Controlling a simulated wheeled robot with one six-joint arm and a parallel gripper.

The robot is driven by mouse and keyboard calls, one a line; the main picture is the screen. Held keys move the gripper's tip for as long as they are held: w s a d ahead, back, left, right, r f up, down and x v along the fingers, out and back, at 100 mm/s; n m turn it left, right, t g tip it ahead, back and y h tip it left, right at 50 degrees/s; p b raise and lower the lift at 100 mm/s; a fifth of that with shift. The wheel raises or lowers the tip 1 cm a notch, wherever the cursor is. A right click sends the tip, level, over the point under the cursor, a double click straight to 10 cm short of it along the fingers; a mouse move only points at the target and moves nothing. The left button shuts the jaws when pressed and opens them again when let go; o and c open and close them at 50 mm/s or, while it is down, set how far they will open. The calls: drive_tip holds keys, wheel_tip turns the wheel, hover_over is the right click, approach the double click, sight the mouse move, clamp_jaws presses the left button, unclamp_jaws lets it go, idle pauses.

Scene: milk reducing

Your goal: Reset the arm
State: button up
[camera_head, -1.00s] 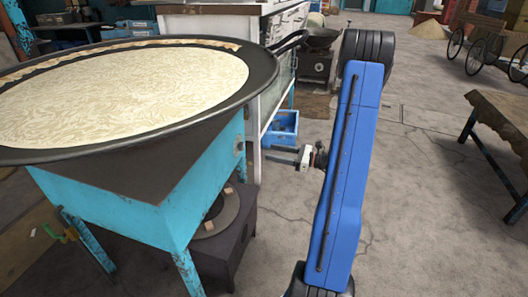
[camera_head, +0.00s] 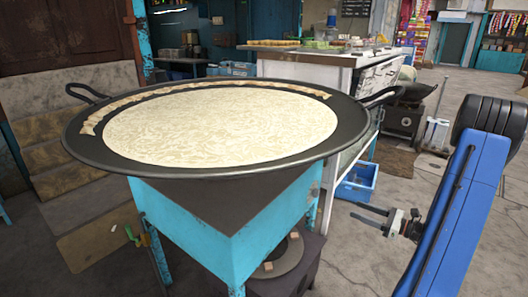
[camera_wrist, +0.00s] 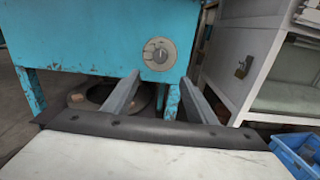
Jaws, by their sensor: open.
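My gripper (camera_head: 372,216) is at the right of the head view, at the end of my blue arm. It points left toward the side of the turquoise stove stand and is below the pan's rim. In the wrist view my gripper (camera_wrist: 158,98) shows two grey fingers spread apart with nothing between them. A round knob (camera_wrist: 159,54) on the turquoise stand (camera_wrist: 85,35) is visible beyond the fingers.
A wide dark pan (camera_head: 350,135) of pale milk sits on the turquoise stand (camera_head: 235,235). A white counter (camera_head: 330,75) stands behind it, with a blue crate (camera_head: 357,183) on the floor. Open floor (camera_head: 350,260) lies around my gripper.

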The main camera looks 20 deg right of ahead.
drive_tip(key=s+a+r+n+g, duration=0.3)
drive_tip(key=a+n+g, duration=0.15)
drive_tip(key=a, duration=0.45)
drive_tip(key=s+a+r+n+g, duration=0.3)
drive_tip(key=a+r+n+g, duration=0.15)
drive_tip(key=a, duration=0.35)
drive_tip(key=s+a+r+n+g, duration=0.25)
drive_tip(key=a+n, duration=0.25)
drive_tip(key=a, duration=0.4)
drive_tip(key=s+a+r+n+t+h, duration=0.1)
drive_tip(key=s+r+n+h, duration=0.2)
drive_tip(key=s+n+h, duration=0.2)
drive_tip(key=s+a+r+n+t+h, duration=0.1)
drive_tip(key=s+r+n+h, duration=0.3)
drive_tip(key=s+n, duration=0.5)
drive_tip(key=s+a+h, duration=0.1)
drive_tip(key=s+h, duration=0.1)
drive_tip(key=s, duration=0.1)
drive_tip(key=shift+s+r+n, duration=0.15)
drive_tip(key=shift+s+n, duration=0.15)
drive_tip(key=shift+s, duration=0.05)
